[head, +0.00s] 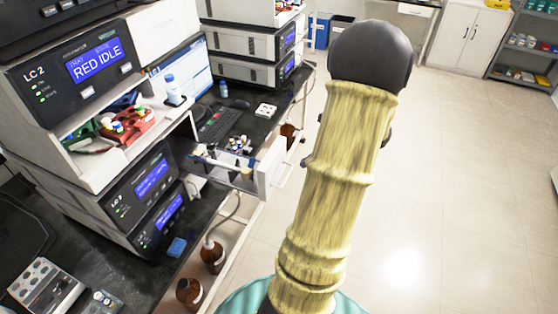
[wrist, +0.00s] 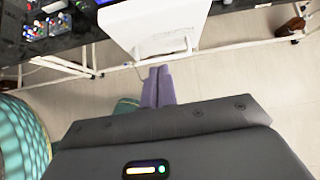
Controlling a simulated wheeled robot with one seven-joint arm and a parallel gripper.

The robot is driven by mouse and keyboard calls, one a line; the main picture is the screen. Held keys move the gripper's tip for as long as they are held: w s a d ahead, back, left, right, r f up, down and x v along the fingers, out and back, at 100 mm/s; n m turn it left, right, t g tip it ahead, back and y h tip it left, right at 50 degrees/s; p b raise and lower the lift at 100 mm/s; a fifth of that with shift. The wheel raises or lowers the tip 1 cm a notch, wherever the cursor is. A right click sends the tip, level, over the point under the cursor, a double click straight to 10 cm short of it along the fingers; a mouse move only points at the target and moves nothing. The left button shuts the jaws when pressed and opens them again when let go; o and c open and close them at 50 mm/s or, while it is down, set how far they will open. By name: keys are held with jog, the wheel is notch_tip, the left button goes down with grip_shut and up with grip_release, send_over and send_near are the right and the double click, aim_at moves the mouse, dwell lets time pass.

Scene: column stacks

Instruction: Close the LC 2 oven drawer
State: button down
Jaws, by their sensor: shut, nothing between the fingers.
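The LC 2 oven drawer (head: 270,168) sticks out from the instrument stack over the aisle in the head view, with its white front panel facing right. A metal column and fittings show inside it. In the wrist view a white panel with a handle-like bar at its lower edge, which looks like the drawer front (wrist: 155,22), is at the top centre. My gripper (wrist: 158,72) is shut and empty, its two purple fingers together just below that bar. I cannot tell whether the fingertips touch it. In the head view my gripper is hidden behind my arm.
A keyboard (head: 216,126) and monitor stand behind the drawer. Brown bottles (head: 213,256) stand below the bench. The floor (head: 440,200) to the right is clear.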

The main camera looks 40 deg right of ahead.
aim_at(277, 173)
jog(key=shift+s+d+r, duration=0.1)
jog(key=shift+s+d, duration=0.05)
jog(key=shift+d, duration=0.05)
jog(key=p+x, duration=0.1)
jog(key=x, duration=0.9)
jog(key=shift+p, duration=0.3)
